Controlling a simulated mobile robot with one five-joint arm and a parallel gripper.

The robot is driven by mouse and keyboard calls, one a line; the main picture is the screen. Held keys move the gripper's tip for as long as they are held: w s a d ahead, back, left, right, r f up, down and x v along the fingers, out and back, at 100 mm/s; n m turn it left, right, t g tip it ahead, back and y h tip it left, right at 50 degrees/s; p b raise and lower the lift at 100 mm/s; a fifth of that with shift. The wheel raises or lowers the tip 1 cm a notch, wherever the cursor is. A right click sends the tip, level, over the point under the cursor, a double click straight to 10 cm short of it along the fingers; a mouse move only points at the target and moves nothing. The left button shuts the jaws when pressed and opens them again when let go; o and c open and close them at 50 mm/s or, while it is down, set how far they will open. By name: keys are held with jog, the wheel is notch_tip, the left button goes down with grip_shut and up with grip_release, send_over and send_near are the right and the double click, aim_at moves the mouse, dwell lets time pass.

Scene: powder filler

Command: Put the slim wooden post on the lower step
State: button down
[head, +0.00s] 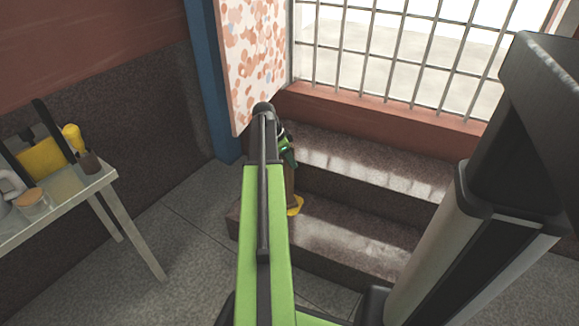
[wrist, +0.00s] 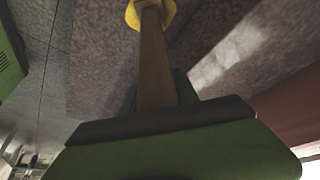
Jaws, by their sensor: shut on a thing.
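The slim wooden post (head: 290,182) shows in the head view as a short brown length, partly hidden behind my arm, with a yellow foot (head: 295,206) at its lower end. My gripper (head: 287,146) is shut on the post's upper part. In the wrist view the brown post (wrist: 155,60) runs away from the jaws to the yellow disc (wrist: 150,13). The post looks upright over the lower step (head: 345,238), close to its left end. I cannot tell whether the foot touches the stone.
The upper step (head: 375,165) rises behind, below a barred window (head: 390,50). A spotted panel (head: 250,60) and blue post (head: 208,80) stand left of the steps. A table (head: 75,195) with several items is at the left. The lower step's right part is clear.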

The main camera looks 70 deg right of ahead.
jog(key=shift+r, duration=0.15)
jog(key=c, duration=0.9)
grip_release()
